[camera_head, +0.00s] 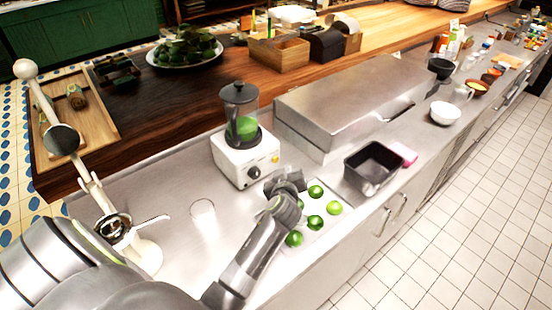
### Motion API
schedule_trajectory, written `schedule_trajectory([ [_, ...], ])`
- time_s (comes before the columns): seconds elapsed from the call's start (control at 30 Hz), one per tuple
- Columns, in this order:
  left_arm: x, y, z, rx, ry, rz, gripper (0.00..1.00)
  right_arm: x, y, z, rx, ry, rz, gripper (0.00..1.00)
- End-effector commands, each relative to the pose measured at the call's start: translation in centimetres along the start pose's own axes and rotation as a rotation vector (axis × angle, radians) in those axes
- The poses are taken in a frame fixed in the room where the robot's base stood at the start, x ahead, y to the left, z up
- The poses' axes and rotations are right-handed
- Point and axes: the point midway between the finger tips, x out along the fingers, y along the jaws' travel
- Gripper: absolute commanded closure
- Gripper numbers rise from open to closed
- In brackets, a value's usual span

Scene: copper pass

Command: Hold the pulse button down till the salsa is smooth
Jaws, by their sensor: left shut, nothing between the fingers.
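The blender (243,152) stands on the steel counter, with a white base, a clear jar holding green contents (243,127) and a dark lid. Its front has a dark round control and a yellow-orange spot (275,160); I cannot tell which is the pulse button. My left gripper (282,182) is shut and empty, just in front and to the right of the blender base. I cannot tell whether its fingertips touch the base. My right gripper is out of view.
A tray (322,238) with several limes lies beside my left gripper. A clear glass (203,213) and a white lever press (140,252) stand to the left. A steel box (350,95) is behind right, with a dark pan (372,165) in front.

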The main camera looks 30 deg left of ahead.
Motion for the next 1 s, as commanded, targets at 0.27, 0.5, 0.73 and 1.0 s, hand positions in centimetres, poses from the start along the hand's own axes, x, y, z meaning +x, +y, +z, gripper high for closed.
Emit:
schedule_trajectory([
  [0.27, 1.27, -0.95, -0.83, 0.000, 0.000, -0.001, 1.00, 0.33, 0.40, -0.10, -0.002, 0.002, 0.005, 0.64],
  [0.5, 1.32, -0.99, -0.89, -0.001, 0.000, -0.002, 1.00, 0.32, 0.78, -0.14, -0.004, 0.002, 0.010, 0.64],
  [0.73, 1.31, -0.99, -0.88, -0.001, 0.000, -0.002, 1.00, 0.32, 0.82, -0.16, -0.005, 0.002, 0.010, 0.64],
  [1.0, 1.30, -0.99, -0.87, -0.001, 0.000, -0.002, 1.00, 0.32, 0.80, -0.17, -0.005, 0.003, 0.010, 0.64],
])
